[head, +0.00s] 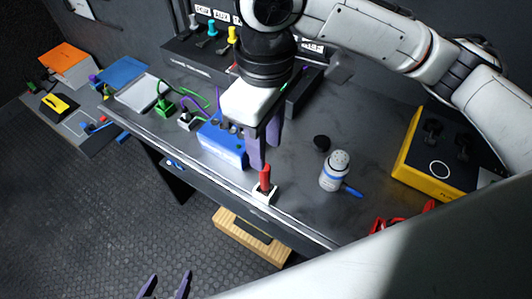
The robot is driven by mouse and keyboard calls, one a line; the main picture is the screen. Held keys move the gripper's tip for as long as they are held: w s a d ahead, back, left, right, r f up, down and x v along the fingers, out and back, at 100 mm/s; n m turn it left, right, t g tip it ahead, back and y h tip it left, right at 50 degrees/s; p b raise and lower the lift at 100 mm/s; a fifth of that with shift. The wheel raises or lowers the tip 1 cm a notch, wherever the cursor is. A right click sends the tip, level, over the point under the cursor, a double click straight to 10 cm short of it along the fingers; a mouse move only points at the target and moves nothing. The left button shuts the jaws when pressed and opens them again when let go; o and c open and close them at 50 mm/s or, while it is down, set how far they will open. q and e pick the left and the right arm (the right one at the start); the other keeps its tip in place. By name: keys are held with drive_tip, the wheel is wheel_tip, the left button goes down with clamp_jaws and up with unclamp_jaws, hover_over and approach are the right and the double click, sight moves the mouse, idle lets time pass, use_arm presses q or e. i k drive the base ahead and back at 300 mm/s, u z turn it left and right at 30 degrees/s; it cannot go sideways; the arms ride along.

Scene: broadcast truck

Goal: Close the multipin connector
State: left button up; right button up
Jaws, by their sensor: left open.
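A white block with an upright red lever (265,182) stands near the table's front edge. To its right, a grey-white cylinder (336,172) with a dotted top, a blue band and a blue lever stands upright, with a round black cap (321,143) apart behind it. I cannot tell for certain which is the multipin connector. My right gripper (265,156) points down behind the red-lever block, between it and a blue box (222,147); its fingers overlap in view, so their gap is unclear. My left gripper (166,279) is open and empty, low over the floor.
A yellow-black case (442,155) stands at the right, red items (403,218) at the front right. Green (165,104) and white plugs with cables lie left of the blue box. A panel with coloured plugs (210,55) stands behind.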

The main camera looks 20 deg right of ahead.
sight(335, 170)
drive_tip(key=z, duration=1.2)
